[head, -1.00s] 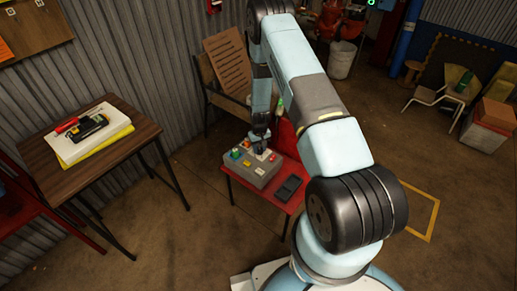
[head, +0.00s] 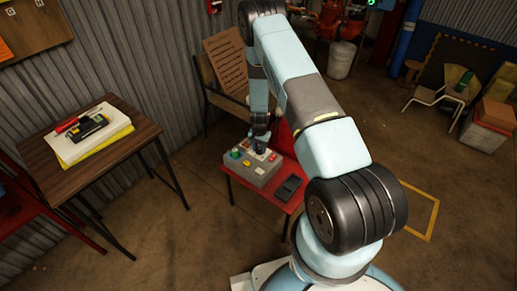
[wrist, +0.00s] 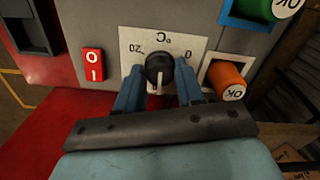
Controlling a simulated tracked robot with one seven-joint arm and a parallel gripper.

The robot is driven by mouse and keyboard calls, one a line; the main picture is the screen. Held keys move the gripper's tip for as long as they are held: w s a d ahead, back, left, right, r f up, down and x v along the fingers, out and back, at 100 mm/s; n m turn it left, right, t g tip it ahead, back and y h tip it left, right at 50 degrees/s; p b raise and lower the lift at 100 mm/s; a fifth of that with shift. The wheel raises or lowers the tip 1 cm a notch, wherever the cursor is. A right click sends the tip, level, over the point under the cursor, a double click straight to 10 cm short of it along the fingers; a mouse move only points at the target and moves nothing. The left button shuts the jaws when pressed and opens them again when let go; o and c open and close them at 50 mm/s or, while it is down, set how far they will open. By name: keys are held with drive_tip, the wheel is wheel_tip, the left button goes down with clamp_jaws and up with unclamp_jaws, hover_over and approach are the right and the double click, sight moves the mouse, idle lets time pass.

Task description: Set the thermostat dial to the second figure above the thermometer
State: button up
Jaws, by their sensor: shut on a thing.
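The thermostat dial (wrist: 159,68) is a black round knob with a white pointer mark, on a white plate (wrist: 133,40) of a grey control box (wrist: 100,15). The plate shows "°C", "20" and "0", upside down in the wrist view. The pointer mark faces the bottom of that picture. My gripper (wrist: 159,84) has one blue finger on each side of the dial and is shut on it. In the head view my gripper (head: 259,144) is over the box (head: 264,172), and the dial is hidden. I cannot make out a thermometer reading.
The box stands on a red table (head: 283,202) beside a dark device (head: 290,188). Near the dial are a red switch (wrist: 92,65), an orange button (wrist: 228,78) and a green button (wrist: 280,8). A wooden table (head: 75,165) stands at the left.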

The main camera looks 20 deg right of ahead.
sight(260, 149)
drive_tip(key=shift+s+f, duration=0.2)
drive_tip(key=shift+s, duration=0.2)
drive_tip(key=o, duration=1)
drive_tip(key=shift+w+r, duration=0.1)
drive_tip(key=shift+w, duration=0.1)
drive_tip(key=shift+w+r, duration=0.1)
wheel_tip(260, 149, up, 14)
drive_tip(key=shift+f, duration=0.25)
